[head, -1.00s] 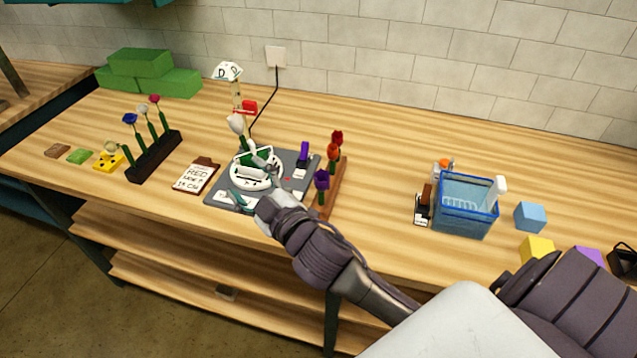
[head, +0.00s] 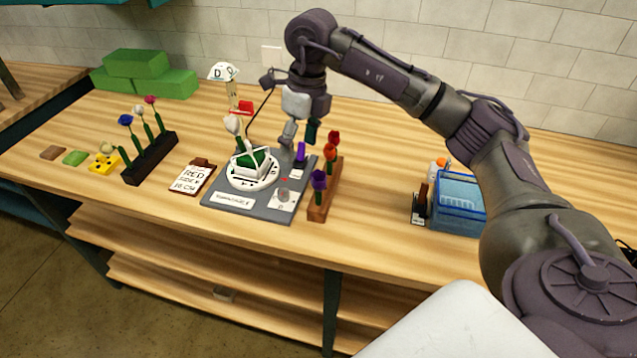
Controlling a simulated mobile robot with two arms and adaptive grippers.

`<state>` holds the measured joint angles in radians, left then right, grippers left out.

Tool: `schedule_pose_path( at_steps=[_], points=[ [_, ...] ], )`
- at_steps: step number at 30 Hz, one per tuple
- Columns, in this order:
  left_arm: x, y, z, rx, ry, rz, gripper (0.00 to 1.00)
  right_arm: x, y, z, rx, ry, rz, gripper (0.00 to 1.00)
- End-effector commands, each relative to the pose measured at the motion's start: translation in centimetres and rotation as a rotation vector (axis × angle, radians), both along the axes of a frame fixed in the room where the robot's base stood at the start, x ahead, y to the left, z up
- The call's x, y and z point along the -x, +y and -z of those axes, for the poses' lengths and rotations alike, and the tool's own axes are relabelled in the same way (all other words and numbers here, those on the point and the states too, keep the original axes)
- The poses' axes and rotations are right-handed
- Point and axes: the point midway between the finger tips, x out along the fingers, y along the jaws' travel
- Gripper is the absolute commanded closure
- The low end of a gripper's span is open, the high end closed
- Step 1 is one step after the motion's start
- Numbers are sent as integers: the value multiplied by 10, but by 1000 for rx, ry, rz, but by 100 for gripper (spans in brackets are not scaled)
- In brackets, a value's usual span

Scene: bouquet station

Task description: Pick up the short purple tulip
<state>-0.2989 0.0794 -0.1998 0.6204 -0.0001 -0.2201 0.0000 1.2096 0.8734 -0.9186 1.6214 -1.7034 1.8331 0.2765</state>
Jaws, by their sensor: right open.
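A purple tulip (head: 319,180) stands upright at the near end of a brown wooden rack (head: 326,203), in front of the red flowers (head: 333,143). My right gripper (head: 299,134) points down above the back right of the grey board, behind the purple tulip and apart from it. It is open, and I see nothing held between its fingers. My left gripper is not in view.
The grey board (head: 240,203) holds a round white dial base (head: 247,170) with a white flower, and a small purple item (head: 300,153). A dark rack (head: 150,157) with flowers stands left. A blue basket (head: 458,200) is right.

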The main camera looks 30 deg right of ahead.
Motion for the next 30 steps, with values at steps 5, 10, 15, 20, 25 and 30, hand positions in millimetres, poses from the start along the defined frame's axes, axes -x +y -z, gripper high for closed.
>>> schedule_pose_path(
  at_steps=[5, 10, 15, 20, 25, 30],
  points=[
    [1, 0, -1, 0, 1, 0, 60, 5, -41, -13, 134, 37, 69, 31],
    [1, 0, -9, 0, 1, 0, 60, 8, -44, 13, 142, 48, 71, 31],
    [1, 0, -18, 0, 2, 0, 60, 7, -43, 45, 139, 44, 69, 31],
    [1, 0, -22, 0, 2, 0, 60, 7, -42, 65, 138, 42, 69, 31],
    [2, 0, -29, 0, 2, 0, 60, 8, -41, 75, 136, 43, 68, 31],
    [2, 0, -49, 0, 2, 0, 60, 11, -39, 99, 137, 44, 68, 31]
  ],
)
